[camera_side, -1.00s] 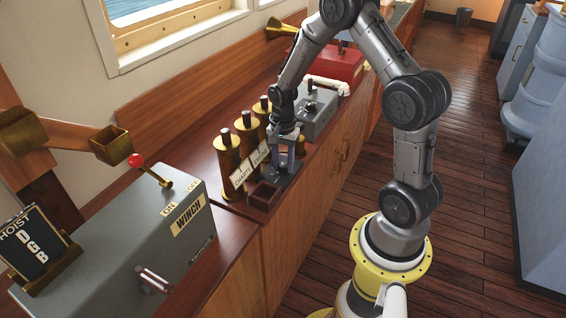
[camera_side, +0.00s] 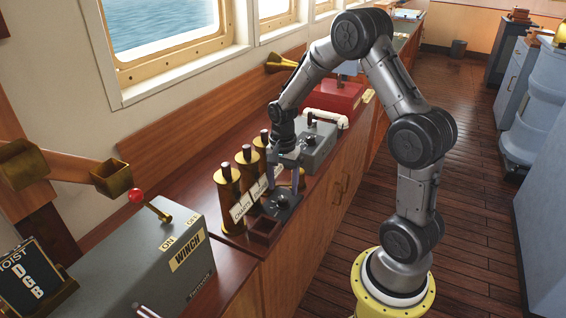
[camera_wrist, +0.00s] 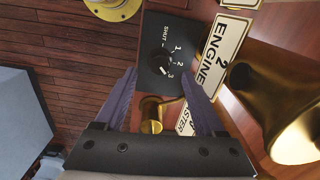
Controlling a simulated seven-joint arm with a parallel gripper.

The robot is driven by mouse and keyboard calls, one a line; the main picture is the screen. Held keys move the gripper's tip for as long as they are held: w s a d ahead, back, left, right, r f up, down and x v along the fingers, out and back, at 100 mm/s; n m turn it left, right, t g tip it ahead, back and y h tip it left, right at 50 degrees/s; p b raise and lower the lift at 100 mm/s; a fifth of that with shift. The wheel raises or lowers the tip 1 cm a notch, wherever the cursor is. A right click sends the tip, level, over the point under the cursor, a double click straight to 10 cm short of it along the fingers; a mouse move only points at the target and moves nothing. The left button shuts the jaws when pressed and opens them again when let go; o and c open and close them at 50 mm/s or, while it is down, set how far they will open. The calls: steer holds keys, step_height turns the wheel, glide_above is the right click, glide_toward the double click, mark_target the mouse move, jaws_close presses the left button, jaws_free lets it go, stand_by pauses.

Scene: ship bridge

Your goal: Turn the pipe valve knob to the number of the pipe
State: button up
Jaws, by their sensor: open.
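A black valve plate (camera_wrist: 169,54) in the wrist view carries SHUT, 1, 2 and 3. Its small dark knob (camera_wrist: 162,64) has a white mark that seems to lean toward 3, but it is too small to be sure. My gripper (camera_wrist: 159,76) is open and empty, with its fingers on either side of the knob's line and apart from it. A white label, 2 ENGINE (camera_wrist: 221,52), lies right of the plate. In the side view my gripper (camera_side: 286,182) is over the black plate (camera_side: 281,203); the knob there is hard to make out.
Brass pipes (camera_side: 229,195) with white labels stand behind the plate. A grey winch box (camera_side: 150,255) is at the left, and a grey box (camera_side: 318,150) and red box (camera_side: 335,97) are beyond.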

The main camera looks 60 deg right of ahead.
mark_target(283, 200)
step_height(283, 200, up, 9)
steer(key=shift+r, duration=0.15)
stand_by(0.4)
steer(key=s+a+r+n+t, duration=0.2)
steer(key=s+a+r+n, duration=0.45)
steer(key=a+r, duration=0.25)
steer(key=s+a+r+n+t, duration=0.1)
steer(key=s+a+n+t, duration=0.2)
steer(key=s+a+n, duration=0.3)
steer(key=s+n, duration=0.4)
steer(key=s, duration=0.1)
steer(key=shift+a+r+t, duration=0.15)
steer(key=shift+a+t, duration=0.05)
steer(key=shift+t, duration=0.1)
